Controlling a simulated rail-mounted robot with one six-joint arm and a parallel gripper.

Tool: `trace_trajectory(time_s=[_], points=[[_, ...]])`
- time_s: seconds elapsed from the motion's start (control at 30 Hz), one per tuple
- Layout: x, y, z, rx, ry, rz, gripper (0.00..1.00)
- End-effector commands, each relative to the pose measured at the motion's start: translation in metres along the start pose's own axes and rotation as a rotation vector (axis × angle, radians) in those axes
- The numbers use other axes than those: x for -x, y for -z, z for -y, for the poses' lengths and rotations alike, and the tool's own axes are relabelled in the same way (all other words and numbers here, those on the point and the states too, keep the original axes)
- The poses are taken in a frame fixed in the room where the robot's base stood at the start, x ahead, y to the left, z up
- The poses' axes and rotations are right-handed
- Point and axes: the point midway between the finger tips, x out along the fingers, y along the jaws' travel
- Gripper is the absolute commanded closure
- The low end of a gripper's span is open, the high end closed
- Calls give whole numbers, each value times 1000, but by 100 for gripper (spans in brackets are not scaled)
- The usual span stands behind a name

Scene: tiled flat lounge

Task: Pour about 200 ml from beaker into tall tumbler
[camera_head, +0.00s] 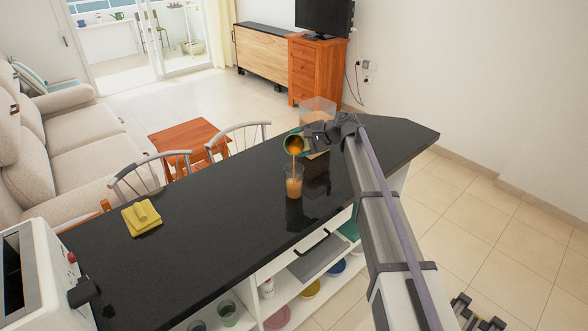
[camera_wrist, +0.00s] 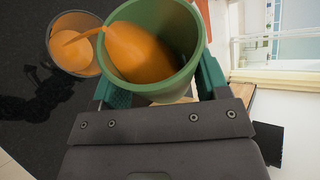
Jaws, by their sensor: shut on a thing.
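The beaker (camera_head: 295,144) is green and holds orange liquid. My gripper (camera_head: 307,141) is shut on it and holds it tilted above the counter, its mouth toward the left. In the wrist view the beaker (camera_wrist: 188,75) sits between my fingers, with orange liquid running over its lip. The tall tumbler (camera_head: 294,181) is clear and stands upright on the black counter, below the beaker. A stream of orange liquid falls into it, and it is partly filled with orange. The tumbler also shows in the wrist view (camera_wrist: 54,56), with the stream ending inside its rim.
A clear box (camera_head: 318,108) stands on the counter behind my gripper. A yellow cloth (camera_head: 142,219) lies at the counter's left, near a white appliance (camera_head: 40,275). The black counter (camera_head: 225,220) is clear between cloth and tumbler. Chairs (camera_head: 152,172) stand along its far side.

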Motion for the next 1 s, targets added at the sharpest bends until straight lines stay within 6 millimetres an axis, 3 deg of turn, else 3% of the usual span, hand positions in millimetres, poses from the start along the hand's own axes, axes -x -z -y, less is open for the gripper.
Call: trace_trajectory(time_s=[1.0], points=[[-1,0,-2,43,18,-19,63]])
